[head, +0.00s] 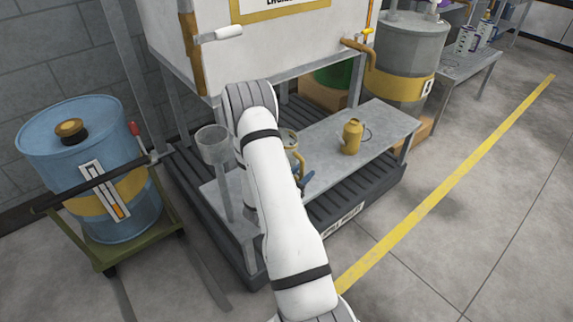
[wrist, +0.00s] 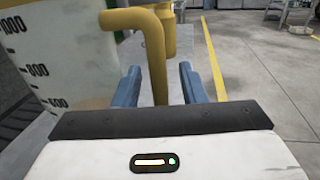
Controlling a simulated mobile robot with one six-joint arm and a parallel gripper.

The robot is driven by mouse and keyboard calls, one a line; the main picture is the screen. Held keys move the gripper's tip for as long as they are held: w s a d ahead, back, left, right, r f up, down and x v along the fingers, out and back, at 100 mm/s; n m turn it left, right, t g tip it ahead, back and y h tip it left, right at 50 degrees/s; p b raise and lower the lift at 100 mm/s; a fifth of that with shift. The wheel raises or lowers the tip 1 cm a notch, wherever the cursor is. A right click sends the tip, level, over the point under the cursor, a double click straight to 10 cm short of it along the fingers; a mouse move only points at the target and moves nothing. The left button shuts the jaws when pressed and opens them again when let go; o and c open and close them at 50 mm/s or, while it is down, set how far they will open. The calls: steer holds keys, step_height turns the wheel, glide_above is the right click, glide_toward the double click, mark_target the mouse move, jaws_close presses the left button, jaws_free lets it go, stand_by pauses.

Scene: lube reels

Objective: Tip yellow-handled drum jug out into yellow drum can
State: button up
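The drum jug (wrist: 70,65) is a clear vessel with black graduation marks. Its yellow handle (wrist: 155,60) runs down between the blue fingers of my gripper (wrist: 158,75), with gaps on both sides. My gripper is open around the handle. In the head view the jug (head: 289,136) looks upright at the bench, partly hidden by my arm; one blue finger (head: 306,180) shows beside it. The yellow drum can (head: 351,138) stands upright on the bench to the right of the jug. It shows partly behind the handle in the wrist view (wrist: 170,40).
The grey metal bench (head: 385,122) has free room around the can. A grey cup-shaped funnel on a post (head: 214,148) stands left of my arm. A blue drum (head: 90,140) sits on a green trolley. A white tank (head: 290,45) overhangs behind; a grey drum (head: 402,65) stands at right.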

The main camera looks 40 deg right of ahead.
steer(key=shift+c, duration=0.5)
jaws_close()
